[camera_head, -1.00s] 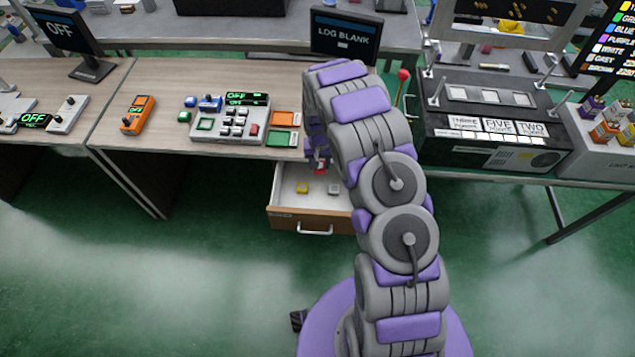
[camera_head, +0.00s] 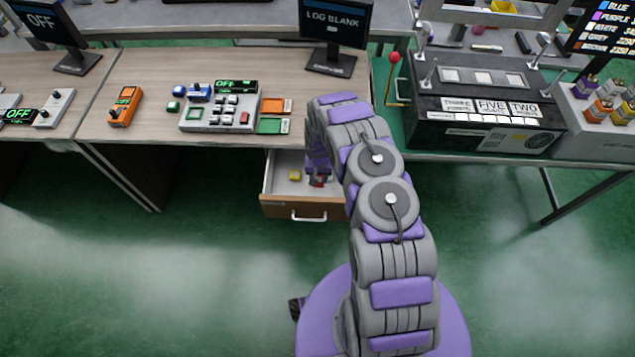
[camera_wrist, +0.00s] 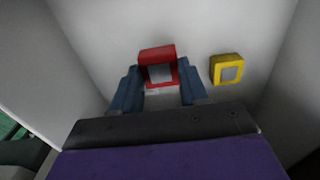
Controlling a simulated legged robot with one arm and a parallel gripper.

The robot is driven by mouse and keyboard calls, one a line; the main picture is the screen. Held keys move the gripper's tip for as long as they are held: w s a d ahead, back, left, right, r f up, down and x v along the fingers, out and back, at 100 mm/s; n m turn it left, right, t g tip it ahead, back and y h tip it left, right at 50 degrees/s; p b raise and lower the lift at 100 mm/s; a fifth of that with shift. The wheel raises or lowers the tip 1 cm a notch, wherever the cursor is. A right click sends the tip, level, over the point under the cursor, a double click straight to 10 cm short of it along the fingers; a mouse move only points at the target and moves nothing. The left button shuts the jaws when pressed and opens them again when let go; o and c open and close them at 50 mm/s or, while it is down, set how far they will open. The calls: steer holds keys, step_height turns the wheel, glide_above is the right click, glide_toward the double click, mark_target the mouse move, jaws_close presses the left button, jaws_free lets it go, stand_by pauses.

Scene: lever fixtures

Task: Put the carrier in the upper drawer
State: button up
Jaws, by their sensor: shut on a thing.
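The open drawer (camera_head: 276,206) under the desk has a light interior, a wooden front and a silver handle. My gripper (camera_wrist: 160,82) is inside it, with its two blue fingers shut on a small red carrier (camera_wrist: 155,54) that has a grey square face. The red carrier also shows in the head view (camera_head: 319,182), low in the drawer. I cannot tell if it touches the drawer floor. A similar yellow carrier (camera_wrist: 227,69) lies to its right in the wrist view, apart from it; it also shows in the head view (camera_head: 295,175). My arm hides the drawer's right part.
The desk (camera_head: 150,85) above the drawer bears a button panel (camera_head: 220,112), an orange device (camera_head: 124,106) and a monitor (camera_head: 334,35). A red-knobbed lever (camera_head: 394,58) and a black machine (camera_head: 480,105) stand to the right. The green floor before the drawer is clear.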

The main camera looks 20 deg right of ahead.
mark_target(320, 179)
steer(key=f, duration=0.1)
steer(key=d+f, duration=0.1)
steer(key=f, duration=0.1)
steer(key=shift+s+f+b, duration=0.15)
steer(key=shift+s+b, duration=0.05)
steer(key=shift+b, duration=0.1)
steer(key=shift+c, duration=0.6)
steer(key=shift+a+f, duration=0.2)
steer(key=shift+f, duration=0.1)
steer(key=shift+c, duration=0.5)
steer(key=shift+w+a, duration=0.15)
steer(key=shift+a, duration=0.4)
steer(key=shift+d+f, duration=0.4)
steer(key=shift+d, duration=0.15)
steer(key=o, duration=0.9)
steer(key=shift+c, duration=0.2)
steer(key=shift+o, duration=0.9)
steer(key=shift+a, duration=0.35)
steer(key=shift+r, duration=0.15)
